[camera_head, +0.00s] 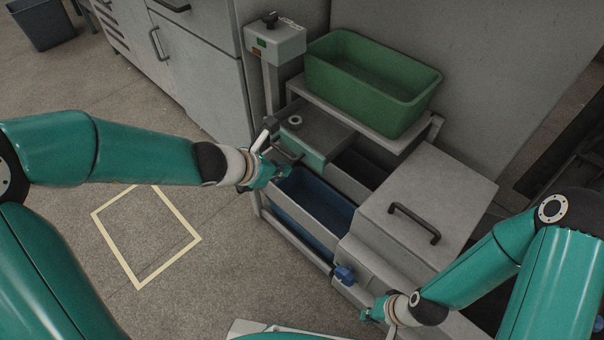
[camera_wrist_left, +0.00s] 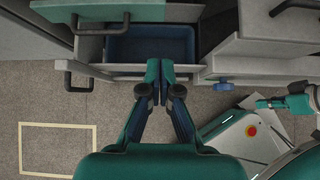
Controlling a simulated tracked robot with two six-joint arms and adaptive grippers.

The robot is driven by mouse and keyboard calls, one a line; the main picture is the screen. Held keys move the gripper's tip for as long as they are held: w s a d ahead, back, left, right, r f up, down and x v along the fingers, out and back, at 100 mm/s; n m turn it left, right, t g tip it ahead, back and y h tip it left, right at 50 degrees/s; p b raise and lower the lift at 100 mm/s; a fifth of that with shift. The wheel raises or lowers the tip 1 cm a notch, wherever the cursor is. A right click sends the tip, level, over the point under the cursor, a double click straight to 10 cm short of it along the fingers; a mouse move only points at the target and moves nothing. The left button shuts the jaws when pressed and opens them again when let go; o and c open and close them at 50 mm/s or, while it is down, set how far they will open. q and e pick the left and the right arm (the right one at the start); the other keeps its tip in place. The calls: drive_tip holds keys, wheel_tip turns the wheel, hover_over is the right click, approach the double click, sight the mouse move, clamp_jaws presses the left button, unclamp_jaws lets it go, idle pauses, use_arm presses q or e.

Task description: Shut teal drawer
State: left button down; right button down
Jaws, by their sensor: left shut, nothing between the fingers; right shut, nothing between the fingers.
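The teal drawer front (camera_head: 308,155) is at the left end of the grey winder, with a black bar handle on it. It also shows at the upper left of the left wrist view (camera_wrist_left: 112,13). I cannot tell how far the drawer stands out. My left gripper (camera_head: 280,173) is shut and empty, just in front of and below the teal front; the left wrist view shows its fingers together (camera_wrist_left: 160,72), pointing at the machine's front near a blue bin. I cannot tell if it touches anything. My right gripper (camera_head: 371,315) is shut and empty, low beside the machine's front.
A blue bin (camera_head: 300,203) sits in the lower bay. A grey block with a black handle (camera_head: 413,222) is on the right, and a blue knob (camera_head: 345,274) is below it. A green tub (camera_head: 372,85) stands behind. The floor with a yellow outline (camera_head: 140,283) is clear.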

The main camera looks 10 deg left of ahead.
sight(320, 161)
use_arm(q)
drive_tip(key=b+x, duration=0.1)
drive_tip(key=x, duration=0.3)
drive_tip(key=w+r+b+x, duration=0.1)
drive_tip(key=x, duration=0.2)
drive_tip(key=d+x, duration=0.1)
drive_tip(key=x, duration=0.3)
drive_tip(key=shift+w+d+r+b, duration=0.1)
drive_tip(key=shift+w+b, duration=0.3)
drive_tip(key=shift+w, duration=0.1)
drive_tip(key=shift+w+d, duration=0.3)
drive_tip(key=shift+w, duration=0.15)
